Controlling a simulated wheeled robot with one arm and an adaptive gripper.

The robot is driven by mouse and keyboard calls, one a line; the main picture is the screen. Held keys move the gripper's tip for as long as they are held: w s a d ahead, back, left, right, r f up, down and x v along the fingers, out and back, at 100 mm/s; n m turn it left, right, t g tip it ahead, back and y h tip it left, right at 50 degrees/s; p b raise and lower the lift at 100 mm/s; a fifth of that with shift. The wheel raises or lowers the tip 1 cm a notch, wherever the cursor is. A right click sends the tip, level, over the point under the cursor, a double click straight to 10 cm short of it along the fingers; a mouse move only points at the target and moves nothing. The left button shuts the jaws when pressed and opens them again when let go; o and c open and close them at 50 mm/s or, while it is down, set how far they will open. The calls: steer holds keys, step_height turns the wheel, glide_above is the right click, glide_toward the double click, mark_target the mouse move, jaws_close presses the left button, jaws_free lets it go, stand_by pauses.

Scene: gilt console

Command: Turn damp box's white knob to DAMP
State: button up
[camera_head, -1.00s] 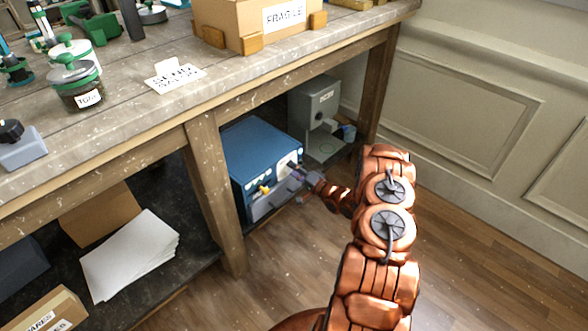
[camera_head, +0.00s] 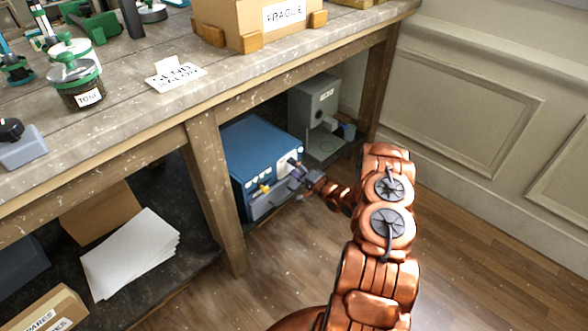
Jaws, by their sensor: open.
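The damp box (camera_head: 258,150) is a blue box with a pale front panel, standing on the low shelf under the bench. My gripper (camera_head: 297,169) is at the right part of its front panel, small in the view. It is open. I cannot tell whether its fingers touch the panel or stand around a knob. The white knob cannot be made out, and my gripper covers part of the panel there. A yellow part (camera_head: 262,190) shows at the lower left of the front. Any lettering on the panel is too small to read.
A grey machine (camera_head: 315,110) stands behind the blue box on the right. A wooden bench leg (camera_head: 216,195) rises close to the box's left. The bench top (camera_head: 130,130) overhangs the box. Wooden floor (camera_head: 460,260) is open in front and to the right.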

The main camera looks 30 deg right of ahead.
steer(key=v, duration=1.2)
stand_by(0.6)
